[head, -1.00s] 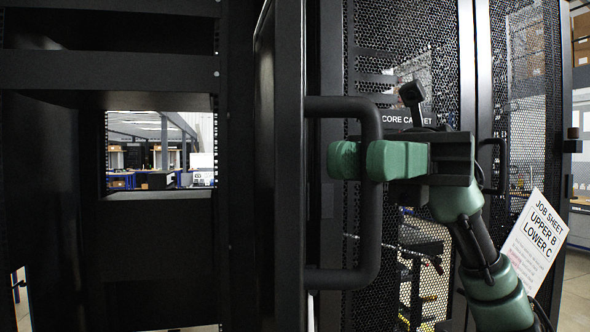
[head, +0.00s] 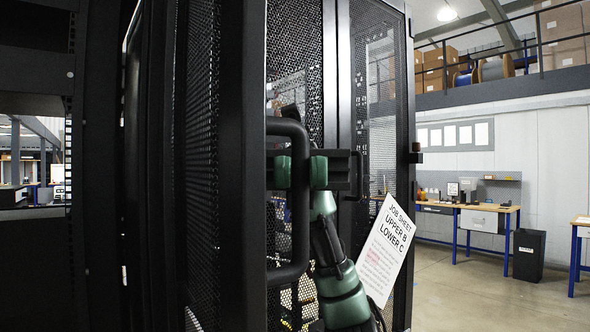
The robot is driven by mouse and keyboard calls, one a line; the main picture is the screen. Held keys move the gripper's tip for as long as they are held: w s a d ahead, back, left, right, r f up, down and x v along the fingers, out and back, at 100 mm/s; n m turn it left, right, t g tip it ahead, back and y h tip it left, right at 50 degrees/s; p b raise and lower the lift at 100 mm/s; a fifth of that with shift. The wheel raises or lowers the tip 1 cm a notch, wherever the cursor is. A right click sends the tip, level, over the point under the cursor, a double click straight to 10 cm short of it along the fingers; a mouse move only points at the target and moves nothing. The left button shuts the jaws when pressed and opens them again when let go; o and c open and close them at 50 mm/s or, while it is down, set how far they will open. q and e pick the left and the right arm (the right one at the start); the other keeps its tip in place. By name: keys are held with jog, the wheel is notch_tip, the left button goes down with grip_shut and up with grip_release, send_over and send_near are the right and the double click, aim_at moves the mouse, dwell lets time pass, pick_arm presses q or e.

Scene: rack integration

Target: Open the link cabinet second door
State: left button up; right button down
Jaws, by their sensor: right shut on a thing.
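A black door with a mesh panel (head: 200,150) and a thick frame edge (head: 243,190) stands in the middle left of the head view, swung out from the dark rack and seen at a steep angle. Its black bar handle (head: 300,235) sticks out to the right of that edge. My right gripper (head: 300,173) is shut on the upright part of the handle, with a green finger on each side. My left gripper is not in view.
Another cabinet with mesh doors (head: 372,110) stands close behind my right arm. A tilted job sheet (head: 385,248) shows beside the arm. Open floor (head: 465,295) lies to the right, with a workbench (head: 470,208) and a dark bin (head: 528,255) by the wall.

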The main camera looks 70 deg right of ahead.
jog(key=shift+r, duration=0.2)
jog(key=c, duration=1.4)
grip_release()
jog(key=shift+w+f, duration=0.1)
jog(key=shift+c, duration=0.2)
jog(key=p+v, duration=0.1)
jog(key=v, duration=0.6)
jog(key=shift+d, duration=0.4)
